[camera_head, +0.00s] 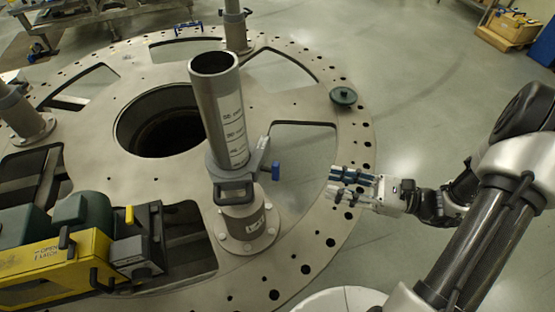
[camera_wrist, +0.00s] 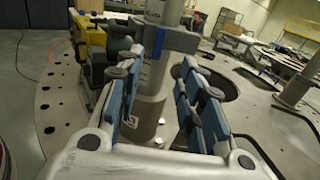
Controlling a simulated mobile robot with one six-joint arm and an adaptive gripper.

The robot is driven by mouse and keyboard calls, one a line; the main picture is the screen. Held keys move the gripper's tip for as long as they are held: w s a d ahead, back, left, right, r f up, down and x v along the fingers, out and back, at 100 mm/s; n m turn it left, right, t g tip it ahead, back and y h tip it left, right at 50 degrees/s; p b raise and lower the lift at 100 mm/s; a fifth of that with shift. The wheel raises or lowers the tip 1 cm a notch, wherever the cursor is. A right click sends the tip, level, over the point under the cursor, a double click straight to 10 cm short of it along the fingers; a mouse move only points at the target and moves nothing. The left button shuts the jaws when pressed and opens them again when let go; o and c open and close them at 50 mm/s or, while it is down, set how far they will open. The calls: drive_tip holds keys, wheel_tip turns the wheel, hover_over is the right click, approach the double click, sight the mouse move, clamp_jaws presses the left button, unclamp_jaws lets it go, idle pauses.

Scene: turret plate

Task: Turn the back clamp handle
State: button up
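A grey tube (camera_head: 222,115) with printed marks stands upright in a clamp on a flanged post (camera_head: 243,222) on the turret plate. The clamp has a blue handle (camera_head: 276,170) on its right side and a dark, loop-shaped handle (camera_head: 234,192) at the front. I cannot tell for sure which is the back handle. My gripper (camera_head: 343,182) is to the right of the blue handle, apart from it, pointing left. In the wrist view the gripper (camera_wrist: 163,72) is open and empty, and the blue handle (camera_wrist: 170,38) shows beyond the fingertips, against the post.
The round turret plate (camera_head: 320,235) has large cut-outs and a dark central hole (camera_head: 163,125). A yellow machine (camera_head: 60,268) sits at the lower left. A green knob (camera_head: 343,96) lies near the plate's right rim. Other posts (camera_head: 235,30) stand around the plate.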

sight(279, 171)
drive_tip(key=p+x, duration=0.1)
drive_tip(key=x, duration=1.4)
drive_tip(key=shift+w+a, duration=0.1)
drive_tip(key=shift+a, duration=0.3)
drive_tip(key=shift+c, duration=0.6)
clamp_jaws()
